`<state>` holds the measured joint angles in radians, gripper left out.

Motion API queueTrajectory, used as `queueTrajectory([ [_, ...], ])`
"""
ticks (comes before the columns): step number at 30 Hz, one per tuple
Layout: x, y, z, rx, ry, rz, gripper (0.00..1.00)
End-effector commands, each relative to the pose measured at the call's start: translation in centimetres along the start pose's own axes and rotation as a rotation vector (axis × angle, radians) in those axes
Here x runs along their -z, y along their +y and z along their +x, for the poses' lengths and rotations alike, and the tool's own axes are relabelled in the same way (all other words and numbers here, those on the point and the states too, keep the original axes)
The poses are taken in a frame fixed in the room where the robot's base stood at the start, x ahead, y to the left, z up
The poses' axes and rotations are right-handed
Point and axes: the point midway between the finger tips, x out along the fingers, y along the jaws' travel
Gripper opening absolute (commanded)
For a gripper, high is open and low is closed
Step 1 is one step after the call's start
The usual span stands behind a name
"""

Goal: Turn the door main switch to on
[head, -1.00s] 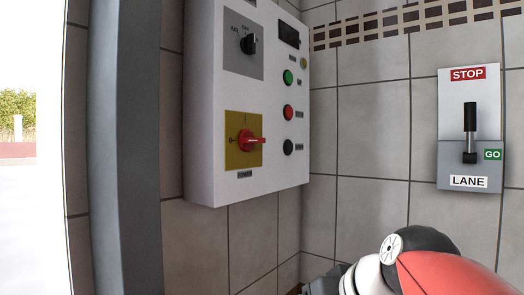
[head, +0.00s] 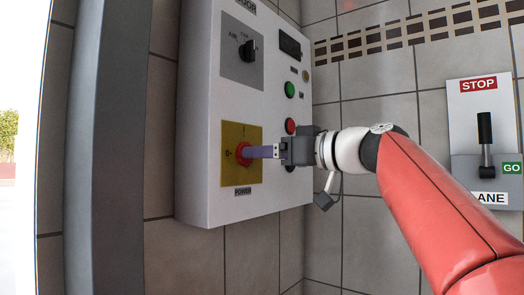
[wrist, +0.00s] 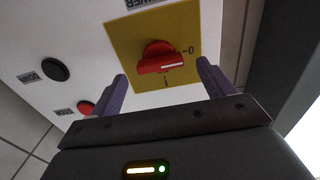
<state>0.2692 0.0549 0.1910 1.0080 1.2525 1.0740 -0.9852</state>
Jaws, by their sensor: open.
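The door main switch is a red rotary knob (head: 241,155) on a yellow plate (head: 229,133) marked POWER, low on the white wall box. In the wrist view, the knob (wrist: 158,55) has its white-marked handle lying along the line to the 0 mark; the I mark is at a right angle to it. My gripper (head: 256,152) is at the plate, its purple fingers covering part of the knob in the head view. In the wrist view, the open fingers (wrist: 163,74) stand on either side of the knob, with gaps showing.
The box also has a black selector (head: 250,48), a display (head: 289,43), a green button (head: 290,89) and a red button (head: 290,126). A black button (wrist: 55,68) shows in the wrist view. A lane lever (head: 486,145) is on the wall at right. A grey post (head: 105,150) stands left.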

Motion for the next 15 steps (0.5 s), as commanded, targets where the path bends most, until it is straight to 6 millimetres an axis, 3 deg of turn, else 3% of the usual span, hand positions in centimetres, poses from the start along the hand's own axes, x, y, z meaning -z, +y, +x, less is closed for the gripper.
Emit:
queueTrajectory([
  [6,0.1,0.0,2.3,0.001,0.0,0.001,0.81],
  [15,0.0,0.0,2.6,-0.002,0.0,0.001,0.81],
])
